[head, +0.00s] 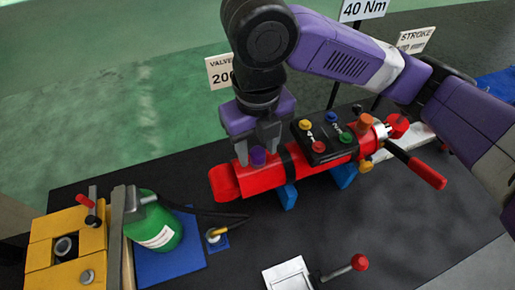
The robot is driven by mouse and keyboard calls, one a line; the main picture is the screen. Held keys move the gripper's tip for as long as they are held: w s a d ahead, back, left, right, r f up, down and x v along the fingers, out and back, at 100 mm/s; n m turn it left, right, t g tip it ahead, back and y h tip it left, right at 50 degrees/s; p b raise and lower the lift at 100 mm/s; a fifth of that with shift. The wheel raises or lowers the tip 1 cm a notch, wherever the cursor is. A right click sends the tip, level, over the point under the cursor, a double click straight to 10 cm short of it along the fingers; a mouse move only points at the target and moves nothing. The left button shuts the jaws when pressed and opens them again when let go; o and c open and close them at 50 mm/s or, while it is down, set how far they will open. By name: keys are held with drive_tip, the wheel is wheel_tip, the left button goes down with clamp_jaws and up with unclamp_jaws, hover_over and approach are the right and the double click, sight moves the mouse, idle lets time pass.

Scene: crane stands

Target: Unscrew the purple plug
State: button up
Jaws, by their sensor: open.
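The purple plug (258,156) stands on top of the red cylinder (227,182), near its left end. My gripper (258,158) comes down from above with one finger on each side of the plug. The jaws are open, and I cannot tell whether either finger touches the plug. The plug's lower part, where it meets the cylinder, is hard to make out at this size.
A black box with coloured knobs (325,140) sits on the cylinder just right of my gripper. Blue supports (288,196) hold the cylinder. A green bottle (155,225), a yellow block (65,250) and a red-knobbed lever (358,262) stand nearer. Signs stand behind.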

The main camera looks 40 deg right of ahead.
drive_tip(key=m+p, duration=0.1)
drive_tip(key=m, duration=0.2)
drive_tip(key=shift+r, duration=0.1)
drive_tip(key=m+p, duration=0.2)
drive_tip(key=m, duration=0.1)
drive_tip(key=shift+r+m, duration=0.15)
drive_tip(key=shift+m, duration=0.15)
drive_tip(key=shift+m+p, duration=0.5)
drive_tip(key=shift+m, duration=0.5)
drive_tip(key=m+p, duration=0.2)
drive_tip(key=m, duration=0.1)
drive_tip(key=shift+f+m+p, duration=0.2)
drive_tip(key=shift+m+p, duration=0.25)
drive_tip(key=shift+m, duration=0.55)
clamp_jaws()
drive_tip(key=shift+r, duration=0.1)
